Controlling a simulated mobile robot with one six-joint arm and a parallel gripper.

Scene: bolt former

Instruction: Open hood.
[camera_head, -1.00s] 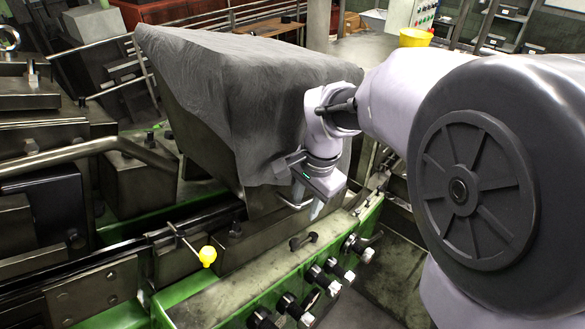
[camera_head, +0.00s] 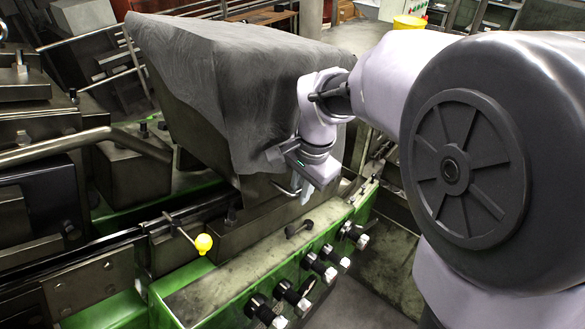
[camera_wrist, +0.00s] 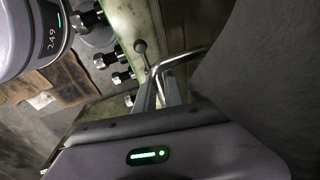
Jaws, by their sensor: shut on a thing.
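The hood is draped with a grey cloth (camera_head: 235,85) and stands over the machine bed in the head view. Its bent metal handle (camera_head: 284,189) sticks out at the lower front edge. The handle (camera_wrist: 188,57) also shows in the wrist view, running into the space at my fingers. My gripper (camera_head: 305,195) is at the handle, below the cloth's front corner. In the wrist view my gripper (camera_wrist: 163,85) is shut on the handle; the exact contact is partly hidden by the fingers. The hood looks lowered. The cloth (camera_wrist: 262,85) fills the right of the wrist view.
A green machine bed (camera_head: 240,262) with several black-and-silver bolts (camera_head: 328,254) runs below the handle. A yellow bucket (camera_head: 409,22) is at the back. Dark floor (camera_head: 375,275) lies open at the lower right.

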